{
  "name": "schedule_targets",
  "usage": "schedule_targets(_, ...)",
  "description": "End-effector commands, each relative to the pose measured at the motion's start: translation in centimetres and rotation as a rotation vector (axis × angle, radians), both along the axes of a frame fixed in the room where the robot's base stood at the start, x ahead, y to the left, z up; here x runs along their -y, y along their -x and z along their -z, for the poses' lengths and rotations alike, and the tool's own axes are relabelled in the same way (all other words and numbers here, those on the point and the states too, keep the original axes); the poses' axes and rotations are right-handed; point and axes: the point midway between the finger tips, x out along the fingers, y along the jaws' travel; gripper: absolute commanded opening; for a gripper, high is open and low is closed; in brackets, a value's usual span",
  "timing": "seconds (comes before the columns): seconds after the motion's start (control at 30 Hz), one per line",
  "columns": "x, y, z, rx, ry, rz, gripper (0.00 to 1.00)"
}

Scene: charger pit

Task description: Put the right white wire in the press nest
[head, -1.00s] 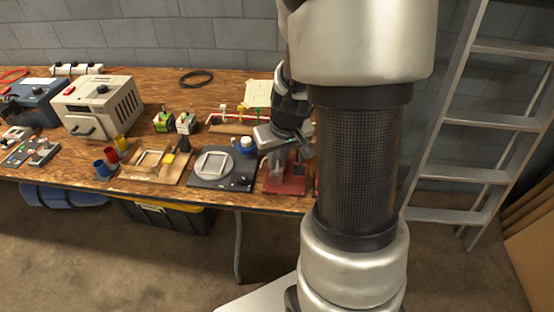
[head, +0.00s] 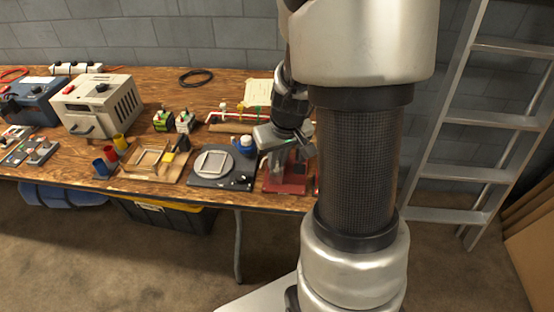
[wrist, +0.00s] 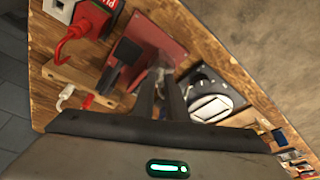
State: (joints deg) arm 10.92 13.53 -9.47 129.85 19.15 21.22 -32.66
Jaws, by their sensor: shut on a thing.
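My gripper (wrist: 162,84) is shut on a small pale thing, which I take to be the right white wire (wrist: 161,67); the fingers hide most of it. In the head view my gripper (head: 277,158) is at the red-based press (head: 285,187), over or just in front of it. The press's red base also shows in the wrist view (wrist: 166,43), with its dark lever beside the fingers. The nest itself is too small and covered to make out. Another white wire (head: 223,107) stands at the left of the wooden rack (head: 232,127).
A dark plate with a pale round fixture (head: 212,163) lies just left of the press. A blue-and-white bottle (head: 244,145) stands behind it. A wooden tray (head: 150,176) and coloured cups are further left. My arm hides the bench to the right.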

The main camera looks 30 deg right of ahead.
Motion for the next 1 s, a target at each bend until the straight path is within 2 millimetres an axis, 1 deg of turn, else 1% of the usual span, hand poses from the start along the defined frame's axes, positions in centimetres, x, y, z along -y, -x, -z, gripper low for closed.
schedule_targets(0.27, 0.00, -0.01, 0.13, 0.000, 0.000, 0.000, 0.00)
schedule_targets(0.3, 0.00, -0.01, 0.13, 0.000, 0.000, 0.000, 0.19)
schedule_targets(0.4, 0.00, 0.00, 0.15, 0.000, 0.000, 0.000, 0.34)
schedule_targets(0.87, 0.00, 0.00, 0.14, 0.000, 0.000, 0.000, 0.34)
schedule_targets(1.0, 0.00, -0.01, -0.28, 0.000, 0.000, 0.000, 0.34)
